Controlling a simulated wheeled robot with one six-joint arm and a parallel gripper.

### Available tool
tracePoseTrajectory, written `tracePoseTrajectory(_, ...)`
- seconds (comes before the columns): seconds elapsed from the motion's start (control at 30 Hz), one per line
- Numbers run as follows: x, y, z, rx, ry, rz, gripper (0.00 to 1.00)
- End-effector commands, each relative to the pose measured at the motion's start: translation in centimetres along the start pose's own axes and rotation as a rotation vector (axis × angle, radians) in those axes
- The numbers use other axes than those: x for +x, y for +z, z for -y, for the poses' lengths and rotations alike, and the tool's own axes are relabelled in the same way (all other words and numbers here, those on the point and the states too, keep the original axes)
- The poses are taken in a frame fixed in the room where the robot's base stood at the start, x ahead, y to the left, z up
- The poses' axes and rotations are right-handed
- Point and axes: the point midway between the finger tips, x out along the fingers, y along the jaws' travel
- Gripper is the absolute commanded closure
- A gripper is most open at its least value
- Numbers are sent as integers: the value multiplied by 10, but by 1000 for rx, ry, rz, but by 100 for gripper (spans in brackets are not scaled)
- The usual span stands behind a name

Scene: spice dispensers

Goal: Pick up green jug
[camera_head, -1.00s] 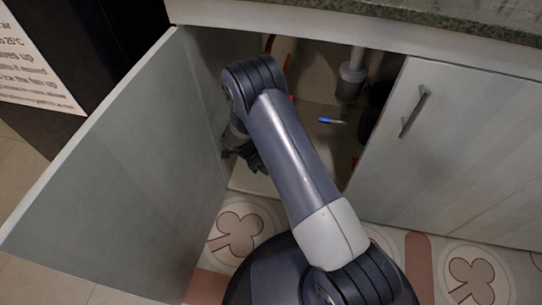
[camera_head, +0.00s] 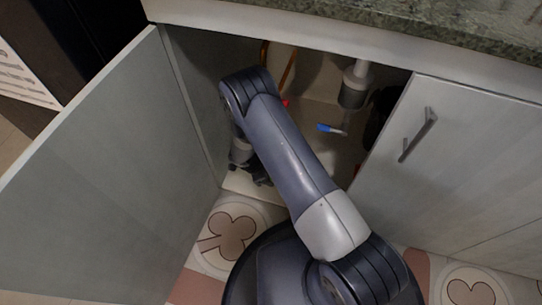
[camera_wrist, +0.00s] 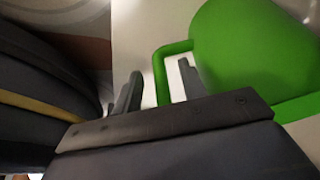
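The green jug (camera_wrist: 250,50) fills the right of the wrist view, with its looped handle (camera_wrist: 160,75) on its left side. My gripper (camera_wrist: 159,69) is open. In the picture its two fingers lie on either side of the handle's upright bar, the right finger showing within the loop. I cannot tell whether either finger touches the handle. In the head view my gripper is low inside the open cabinet, mostly dark and behind my arm. The jug does not show there.
The open cabinet door (camera_head: 110,170) stands close on the left, and a shut door (camera_head: 450,165) with a handle is on the right. A drain pipe (camera_head: 354,85) and a blue item (camera_head: 329,128) are inside. The granite counter (camera_head: 400,25) runs above.

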Motion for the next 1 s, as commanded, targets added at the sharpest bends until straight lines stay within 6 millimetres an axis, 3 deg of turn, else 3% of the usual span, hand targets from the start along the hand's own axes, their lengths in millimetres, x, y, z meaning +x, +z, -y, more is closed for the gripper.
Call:
tracePoseTrajectory(0.1, 0, 0, 0, 0, 0, 0, 61)
tracePoseTrajectory(0.57, 0, 0, 0, 0, 0, 0, 99)
tracePoseTrajectory(1.0, -1, -1, 1, 1, -1, 0, 100)
